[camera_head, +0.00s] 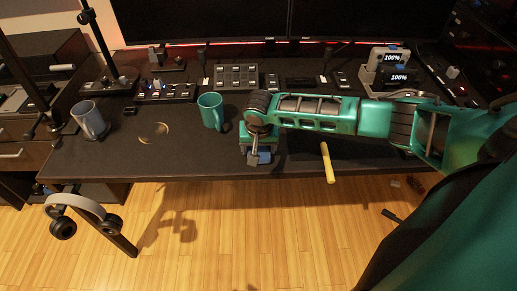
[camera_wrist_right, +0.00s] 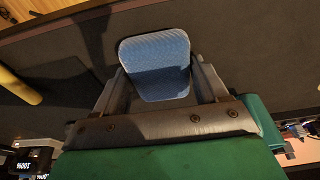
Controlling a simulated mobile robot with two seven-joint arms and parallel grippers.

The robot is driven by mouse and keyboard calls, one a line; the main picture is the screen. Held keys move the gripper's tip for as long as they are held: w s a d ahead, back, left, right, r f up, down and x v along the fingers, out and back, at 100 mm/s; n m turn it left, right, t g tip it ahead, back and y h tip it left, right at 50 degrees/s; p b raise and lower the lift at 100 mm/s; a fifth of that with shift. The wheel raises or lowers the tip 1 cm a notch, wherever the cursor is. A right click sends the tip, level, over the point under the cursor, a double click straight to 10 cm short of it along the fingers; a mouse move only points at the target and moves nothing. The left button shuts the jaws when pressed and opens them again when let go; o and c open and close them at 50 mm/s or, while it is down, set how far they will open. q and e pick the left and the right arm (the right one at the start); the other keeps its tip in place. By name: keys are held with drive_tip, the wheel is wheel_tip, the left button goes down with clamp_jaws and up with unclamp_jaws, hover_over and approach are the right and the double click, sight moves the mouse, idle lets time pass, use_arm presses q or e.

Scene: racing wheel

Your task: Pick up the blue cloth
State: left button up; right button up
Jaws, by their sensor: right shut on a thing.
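The blue cloth (camera_wrist_right: 156,66) is a small rounded square with a fine ribbed texture. In the right wrist view it sits between the two fingers of my right gripper (camera_wrist_right: 158,82), which is shut on it. In the head view my right gripper (camera_head: 259,160) points down near the table's front edge, and only a small blue part of the cloth (camera_head: 264,157) shows. I cannot tell whether the cloth touches the table. My left gripper is not in view.
A green mug (camera_head: 211,111) stands left of my right gripper, and a grey mug (camera_head: 89,119) farther left. A yellow stick (camera_head: 327,162) lies over the front edge of the dark table (camera_head: 180,155). Headphones (camera_head: 84,208) hang at the left. Control panels and monitors line the back.

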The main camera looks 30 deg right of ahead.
wheel_tip(320, 180, up, 20)
drive_tip(key=p, duration=0.2)
drive_tip(key=shift+p, duration=0.3)
drive_tip(key=shift+f, duration=0.1)
